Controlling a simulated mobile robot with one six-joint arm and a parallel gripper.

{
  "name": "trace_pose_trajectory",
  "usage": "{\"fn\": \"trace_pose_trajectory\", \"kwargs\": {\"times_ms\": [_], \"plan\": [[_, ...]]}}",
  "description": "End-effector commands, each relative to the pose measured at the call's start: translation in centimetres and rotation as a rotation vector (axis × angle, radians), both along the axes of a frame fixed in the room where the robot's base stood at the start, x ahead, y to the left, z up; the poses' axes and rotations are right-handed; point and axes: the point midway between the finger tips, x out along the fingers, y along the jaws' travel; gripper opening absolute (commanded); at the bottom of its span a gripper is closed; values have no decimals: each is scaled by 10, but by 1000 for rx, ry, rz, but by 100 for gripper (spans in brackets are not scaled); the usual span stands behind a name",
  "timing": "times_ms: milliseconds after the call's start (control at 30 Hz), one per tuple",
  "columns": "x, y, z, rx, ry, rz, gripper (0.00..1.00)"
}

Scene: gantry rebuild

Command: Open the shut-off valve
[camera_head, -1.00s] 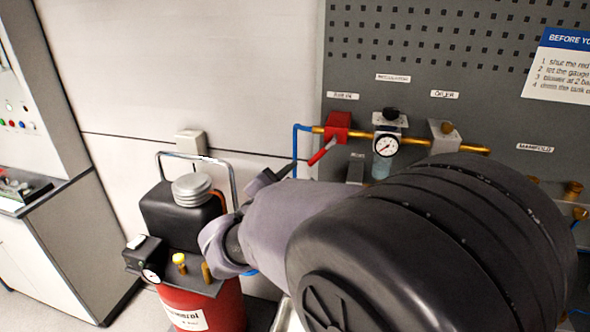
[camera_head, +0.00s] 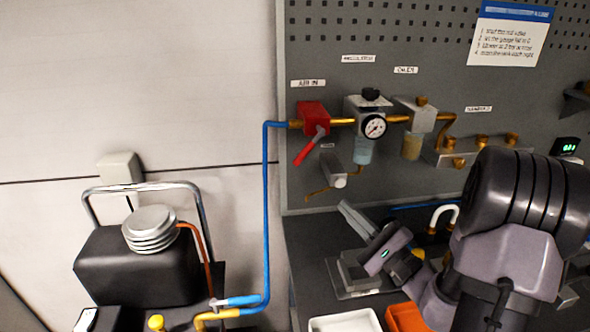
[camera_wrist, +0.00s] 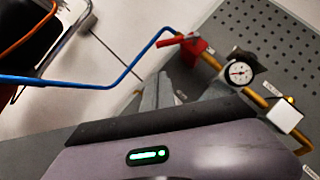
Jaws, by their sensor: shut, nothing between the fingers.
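The shut-off valve (camera_head: 313,114) is a red block on the pegboard under the "AIR IN" label, between a blue pipe and a brass pipe. In the wrist view the fingers (camera_wrist: 162,86) point up toward the valve.
A regulator with a white gauge (camera_head: 373,126) and a drier (camera_head: 411,148) sit right of the valve. A small grey fitting (camera_head: 335,170) is just below it. The blue pipe (camera_head: 267,210) runs down to the compressor (camera_head: 135,265). An orange bin (camera_head: 404,317) stands on the bench.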

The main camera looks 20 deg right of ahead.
Motion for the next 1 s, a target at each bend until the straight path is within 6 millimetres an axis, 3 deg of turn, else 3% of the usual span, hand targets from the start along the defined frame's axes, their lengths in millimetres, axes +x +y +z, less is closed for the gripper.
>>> {"fn": "trace_pose_trajectory", "kwargs": {"times_ms": [67, 167, 600, 800, 1000], "plan": [[-4, -15, 6, 25, -27, -43, 0], [3, -15, 12, 30, -36, -52, 0], [88, 12, 45, 29, -36, -48, 0], [96, 33, 62, 31, -35, -49, 0], [99, 39, 66, 31, -34, -50, 0]]}}
